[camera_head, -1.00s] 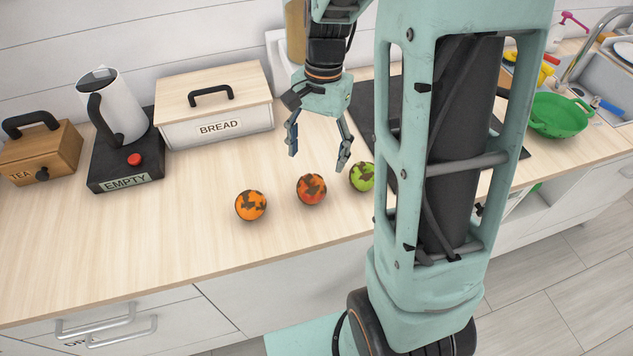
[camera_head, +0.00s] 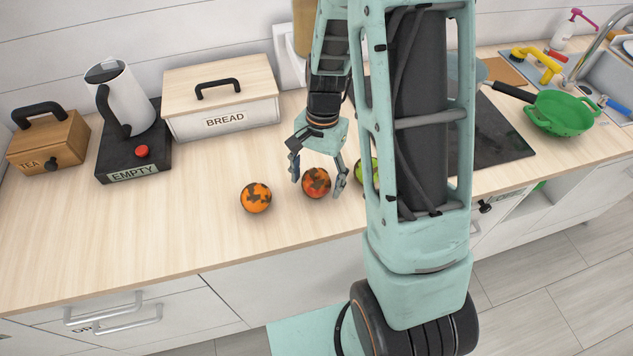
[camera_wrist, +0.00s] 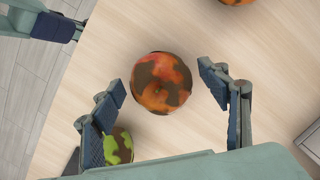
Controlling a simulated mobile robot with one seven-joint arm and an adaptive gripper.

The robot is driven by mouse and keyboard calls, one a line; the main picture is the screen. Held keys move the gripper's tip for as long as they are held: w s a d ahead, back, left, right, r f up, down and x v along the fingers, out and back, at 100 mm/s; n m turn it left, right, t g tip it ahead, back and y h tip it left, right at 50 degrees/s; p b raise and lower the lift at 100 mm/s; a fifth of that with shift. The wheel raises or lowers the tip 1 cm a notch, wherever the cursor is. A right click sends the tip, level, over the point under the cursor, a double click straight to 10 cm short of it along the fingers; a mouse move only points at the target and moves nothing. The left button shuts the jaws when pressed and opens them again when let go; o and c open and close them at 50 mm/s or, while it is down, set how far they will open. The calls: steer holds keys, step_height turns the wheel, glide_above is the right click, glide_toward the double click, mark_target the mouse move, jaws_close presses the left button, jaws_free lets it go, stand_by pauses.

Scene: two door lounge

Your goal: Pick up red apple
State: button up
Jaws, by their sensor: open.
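The red apple (camera_head: 316,183), red with dark brown patches, rests on the wooden counter. My gripper (camera_head: 318,184) is open and low, with its fingers to either side of the apple in the head view. In the wrist view the red apple (camera_wrist: 161,83) lies just beyond and between the two fingertips of my gripper (camera_wrist: 162,84). No contact with the fingers is visible. In the head view the right finger stands between the red apple and a green fruit.
An orange fruit (camera_head: 256,198) lies left of the apple. The green fruit (camera_head: 366,172) is close on the right, partly hidden by my arm; it also shows beside the left finger in the wrist view (camera_wrist: 118,147). A bread box (camera_head: 222,105) stands behind. The front-left counter is clear.

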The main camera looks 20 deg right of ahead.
steer(key=shift+c, duration=0.3)
steer(key=c, duration=1.3)
steer(key=shift+r, duration=0.15)
